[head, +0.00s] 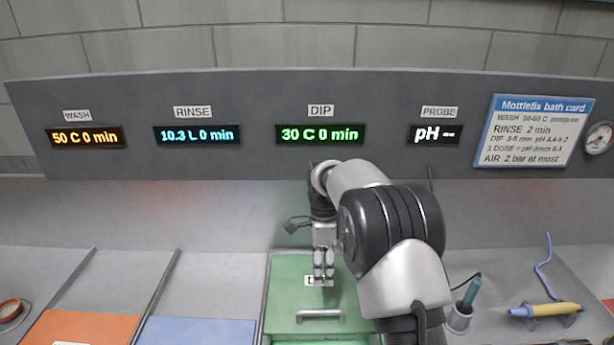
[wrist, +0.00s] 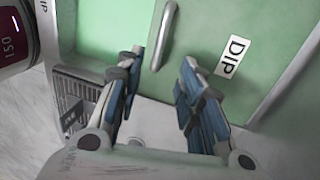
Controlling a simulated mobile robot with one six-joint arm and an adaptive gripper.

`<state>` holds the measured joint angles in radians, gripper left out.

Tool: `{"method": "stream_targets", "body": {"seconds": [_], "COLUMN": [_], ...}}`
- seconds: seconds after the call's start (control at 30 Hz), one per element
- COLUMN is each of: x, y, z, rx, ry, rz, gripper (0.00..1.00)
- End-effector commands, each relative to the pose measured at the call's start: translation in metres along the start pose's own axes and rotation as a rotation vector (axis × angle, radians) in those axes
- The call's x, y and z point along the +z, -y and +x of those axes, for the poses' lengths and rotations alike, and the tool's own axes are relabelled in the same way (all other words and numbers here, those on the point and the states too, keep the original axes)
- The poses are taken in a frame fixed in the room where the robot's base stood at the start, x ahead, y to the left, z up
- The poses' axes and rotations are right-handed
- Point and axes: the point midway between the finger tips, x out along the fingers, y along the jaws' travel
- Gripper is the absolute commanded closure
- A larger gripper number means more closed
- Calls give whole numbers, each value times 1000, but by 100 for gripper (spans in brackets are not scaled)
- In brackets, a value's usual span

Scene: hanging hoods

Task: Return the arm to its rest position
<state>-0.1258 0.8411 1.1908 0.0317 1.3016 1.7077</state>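My gripper (head: 324,280) points down over the green DIP lid (head: 290,298) in the head view, in front of the lid's label. In the wrist view its two blue-padded fingers (wrist: 162,62) stand apart, with nothing held between them. The lid's metal handle (head: 320,315) lies nearer the camera than the gripper; the handle also shows in the wrist view (wrist: 164,35) beyond the fingertips. My arm reaches in from the right and hides part of the bench behind it. I cannot tell the exact height of the fingers above the lid.
An orange panel (head: 85,328) and a blue panel (head: 200,331) lie left of the green lid. A teal probe (head: 471,292) in a holder and a yellow tool (head: 545,310) with a blue hose are at right. A display panel (head: 260,95) stands behind the bench.

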Motion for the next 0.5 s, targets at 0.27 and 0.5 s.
{"method": "stream_targets", "body": {"seconds": [0.27,0.5], "x": [-19,-43], "y": [-52,-138], "z": [-76,-134], "rx": [-113,-246], "ry": [-3,-58], "rz": [-265,-626], "gripper": [65,65]}}
